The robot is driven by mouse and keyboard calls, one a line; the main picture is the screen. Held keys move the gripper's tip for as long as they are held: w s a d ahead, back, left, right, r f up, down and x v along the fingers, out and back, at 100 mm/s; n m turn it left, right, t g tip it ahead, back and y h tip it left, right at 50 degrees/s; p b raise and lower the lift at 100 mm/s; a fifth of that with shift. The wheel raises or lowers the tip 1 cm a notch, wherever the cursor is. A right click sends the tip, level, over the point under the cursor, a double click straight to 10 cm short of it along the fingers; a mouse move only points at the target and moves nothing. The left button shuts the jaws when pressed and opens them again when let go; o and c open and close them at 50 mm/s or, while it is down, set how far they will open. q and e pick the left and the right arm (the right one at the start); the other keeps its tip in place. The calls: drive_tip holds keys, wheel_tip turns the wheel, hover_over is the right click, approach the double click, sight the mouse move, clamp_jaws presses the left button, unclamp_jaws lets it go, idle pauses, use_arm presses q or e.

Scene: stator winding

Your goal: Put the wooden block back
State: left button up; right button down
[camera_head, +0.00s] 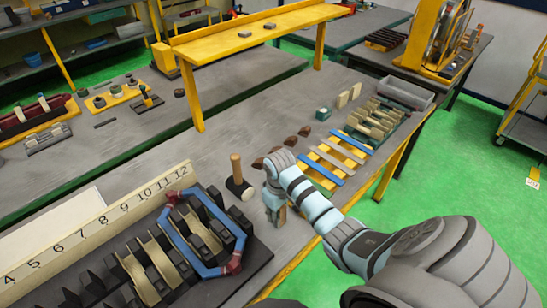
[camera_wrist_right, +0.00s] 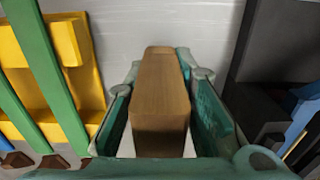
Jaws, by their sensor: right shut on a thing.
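My right gripper (camera_head: 277,210) reaches over the grey bench, to the right of a mallet. It is shut on a brown wooden block (camera_wrist_right: 160,100). In the right wrist view the block lies lengthwise between the two green fingers, with its near end face toward the camera. In the head view only a small part of the block (camera_head: 283,214) shows at the fingertips; the gripper hides the rest. I cannot tell whether the block touches the bench. My left gripper is not in view.
The mallet (camera_head: 238,185) stands left of the gripper. A slotted stator with a blue coil (camera_head: 180,238) and a numbered board (camera_head: 90,235) lie at left. Yellow-and-blue strips (camera_head: 338,158), a rack of wooden pieces (camera_head: 372,122) and a grey bin (camera_head: 405,92) are beyond the gripper.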

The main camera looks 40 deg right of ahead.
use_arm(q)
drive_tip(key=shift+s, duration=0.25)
use_arm(e)
drive_tip(key=shift+f, duration=0.95)
drive_tip(key=shift+f, duration=0.1)
drive_tip(key=c, duration=1.4)
unclamp_jaws()
drive_tip(key=shift+o, duration=0.2)
wheel_tip(320, 180, up, 8)
drive_tip(key=shift+f, duration=0.1)
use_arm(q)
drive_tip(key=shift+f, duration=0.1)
